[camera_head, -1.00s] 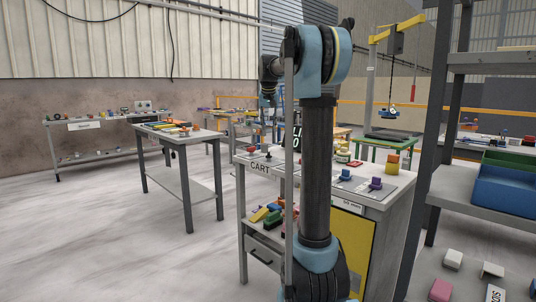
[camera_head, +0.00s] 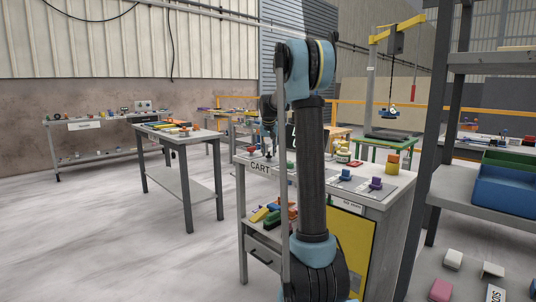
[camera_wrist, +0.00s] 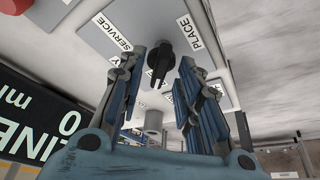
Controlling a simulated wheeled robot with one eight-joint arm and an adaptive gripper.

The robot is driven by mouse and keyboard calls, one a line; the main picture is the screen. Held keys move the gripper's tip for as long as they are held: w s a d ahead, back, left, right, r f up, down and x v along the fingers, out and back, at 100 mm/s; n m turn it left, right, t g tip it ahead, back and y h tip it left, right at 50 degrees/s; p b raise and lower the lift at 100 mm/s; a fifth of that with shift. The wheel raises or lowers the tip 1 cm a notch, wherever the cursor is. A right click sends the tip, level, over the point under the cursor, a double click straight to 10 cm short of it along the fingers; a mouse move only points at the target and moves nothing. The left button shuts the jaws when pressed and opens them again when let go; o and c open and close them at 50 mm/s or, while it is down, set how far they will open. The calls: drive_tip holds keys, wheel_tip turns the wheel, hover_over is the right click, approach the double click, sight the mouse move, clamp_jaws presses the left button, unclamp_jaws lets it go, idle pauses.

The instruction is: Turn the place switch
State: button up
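The switch is a black knob (camera_wrist: 160,62) on a grey panel (camera_wrist: 115,22) in the wrist view. A PLACE label (camera_wrist: 190,32) lies to its right and a SERVICE label (camera_wrist: 112,32) to its left. My gripper (camera_wrist: 162,74) is open, with one blue and dark finger on each side of the knob in the picture. I cannot tell whether the fingers touch it. In the head view my gripper (camera_head: 269,132) points down above the left part of the cart top, near the CART label (camera_head: 260,167).
A dark display (camera_wrist: 40,120) with white lettering is left of my gripper in the wrist view. The cart also carries blue (camera_head: 346,174) and purple (camera_head: 376,183) pieces. A shelf rack (camera_head: 432,150) stands close on the right. Open floor (camera_head: 110,230) lies to the left.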

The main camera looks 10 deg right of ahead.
drive_tip(key=shift+w+f, duration=0.1)
drive_tip(key=shift+f, duration=0.25)
clamp_jaws()
